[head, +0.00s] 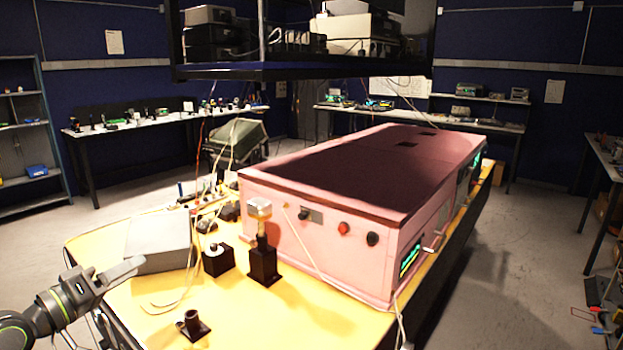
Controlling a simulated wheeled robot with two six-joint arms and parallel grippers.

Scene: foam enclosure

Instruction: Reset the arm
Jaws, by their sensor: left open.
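My left arm comes in at the lower left. Its gripper (112,272) is open and holds nothing that I can see. It is at the left edge of the yellow table (290,325), just in front of a grey box (160,246). I cannot tell whether a finger touches the box. My right arm and gripper do not show.
A large pink enclosure (320,248) with a dark red top fills the table's right half. A black post with a yellowish top (263,260), a black block (217,260) and a small black holder (193,325) stand near. A shelf (300,70) hangs above. Loose cables cross the table.

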